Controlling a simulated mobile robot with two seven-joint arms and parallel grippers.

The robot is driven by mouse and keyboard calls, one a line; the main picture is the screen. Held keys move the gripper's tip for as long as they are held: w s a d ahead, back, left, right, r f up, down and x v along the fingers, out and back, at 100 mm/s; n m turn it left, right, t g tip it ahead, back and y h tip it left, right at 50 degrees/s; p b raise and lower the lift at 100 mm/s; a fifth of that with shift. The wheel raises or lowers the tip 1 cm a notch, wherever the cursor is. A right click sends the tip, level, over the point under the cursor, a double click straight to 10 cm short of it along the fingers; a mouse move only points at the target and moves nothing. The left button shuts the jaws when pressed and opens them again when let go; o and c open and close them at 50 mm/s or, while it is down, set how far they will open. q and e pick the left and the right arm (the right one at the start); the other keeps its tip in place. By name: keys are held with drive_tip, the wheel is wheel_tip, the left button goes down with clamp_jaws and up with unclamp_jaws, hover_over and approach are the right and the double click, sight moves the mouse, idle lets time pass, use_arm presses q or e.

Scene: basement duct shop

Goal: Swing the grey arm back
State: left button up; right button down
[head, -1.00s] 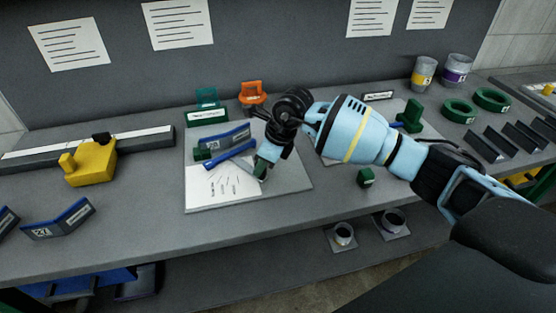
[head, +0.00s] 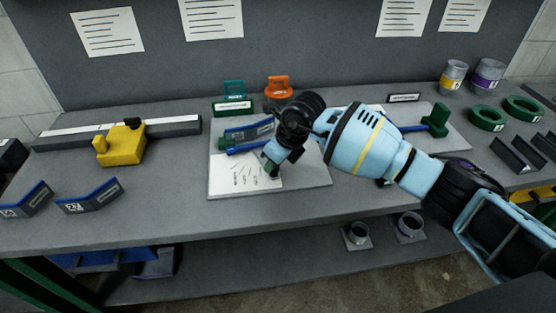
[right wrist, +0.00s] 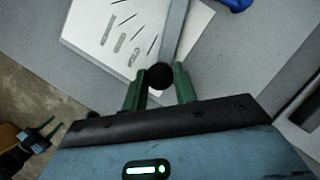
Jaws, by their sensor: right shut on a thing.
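My right gripper (head: 272,162) reaches over the pale board (head: 310,185) on the bench, with its fingers low over the white sheet on it. In the right wrist view its green fingers (right wrist: 160,90) are shut on a round black knob (right wrist: 160,76). In the head view my gripper and wrist hide the knob and most of the grey arm.
Blue-edged pieces (head: 248,133) lie just left of my gripper. An orange holder (head: 278,88) and a teal one (head: 234,90) stand behind the board. A yellow block (head: 120,143) sits on a rail at left.

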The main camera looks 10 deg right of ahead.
drive_tip(key=shift+a, duration=0.1)
drive_tip(key=c, duration=1.1)
unclamp_jaws()
drive_tip(key=shift+r, duration=0.3)
drive_tip(key=v, duration=0.7)
drive_tip(key=shift+s, duration=0.15)
